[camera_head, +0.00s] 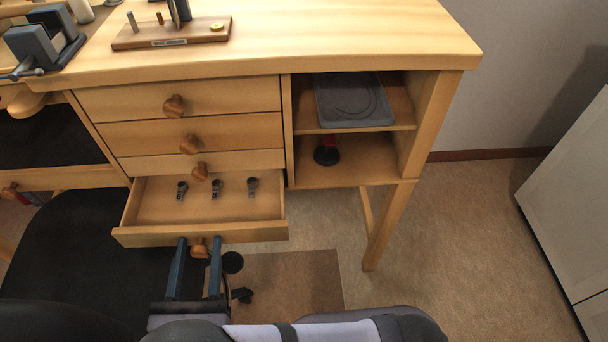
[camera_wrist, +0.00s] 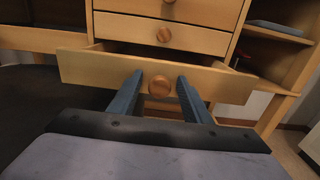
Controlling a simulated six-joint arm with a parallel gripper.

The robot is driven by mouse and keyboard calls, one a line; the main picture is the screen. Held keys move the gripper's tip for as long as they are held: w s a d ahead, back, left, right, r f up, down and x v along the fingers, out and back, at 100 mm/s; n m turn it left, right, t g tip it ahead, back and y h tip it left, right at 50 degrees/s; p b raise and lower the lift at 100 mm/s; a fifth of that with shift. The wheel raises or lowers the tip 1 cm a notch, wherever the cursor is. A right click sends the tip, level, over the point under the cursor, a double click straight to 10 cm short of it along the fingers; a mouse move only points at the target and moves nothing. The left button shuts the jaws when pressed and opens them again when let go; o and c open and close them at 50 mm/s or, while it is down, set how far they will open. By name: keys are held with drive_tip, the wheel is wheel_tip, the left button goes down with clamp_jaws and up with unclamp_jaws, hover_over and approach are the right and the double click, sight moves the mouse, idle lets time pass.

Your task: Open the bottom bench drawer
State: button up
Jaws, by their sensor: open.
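My gripper (camera_head: 199,241) is open, with one blue finger on each side of the knob. In the wrist view the drawer front (camera_wrist: 90,70) spans the middle, and the knob (camera_wrist: 159,86) shows between the finger ends of my gripper (camera_wrist: 158,80). I cannot tell whether the fingers touch the knob or the drawer front.
Open shelves (camera_head: 350,172) are to the right, with a grey tray (camera_head: 352,100). A black seat (camera_head: 80,240) is at left. A grey cabinet (camera_head: 575,190) stands far right, with clear floor between.

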sight(209, 209)
drive_tip(key=w+b, duration=0.2)
drive_tip(key=w, duration=0.9)
drive_tip(key=shift+w+b, duration=0.25)
drive_tip(key=shift+b, duration=0.1)
drive_tip(key=s+p, duration=0.1)
drive_tip(key=s, duration=0.6)
drive_tip(key=w+d+r+m+g+h+p, duration=0.1)
drive_tip(key=d+r+m+h+p, duration=0.1)
drive_tip(key=d+p, duration=0.1)
drive_tip(key=w+d+r+m+g+h+p, duration=0.1)
drive_tip(key=w+d+r+m+h+p, duration=0.1)
drive_tip(key=d, duration=0.3)
drive_tip(key=w+d+r+m+g+h+p, duration=0.1)
drive_tip(key=d+r+m+g+h+p, duration=0.1)
drive_tip(key=d, duration=0.3)
drive_tip(key=shift+w+r+m+h+p, duration=0.3)
drive_tip(key=shift+h+p, duration=0.2)
drive_tip(key=shift+p, duration=0.3)
drive_tip(key=s+d+r+m+g+h+p, duration=0.1)
drive_tip(key=d+r+m+g+p, duration=0.2)
drive_tip(key=d, duration=0.3)
drive_tip(key=s+d+r+m+g+h+p, duration=0.1)
drive_tip(key=d+r+m+g+h+p, duration=0.1)
drive_tip(key=d+m+g+p, duration=0.3)
drive_tip(key=shift+d+r+p, duration=0.65)
drive_tip(key=shift+d+p, duration=0.1)
drive_tip(key=shift+d, duration=0.45)
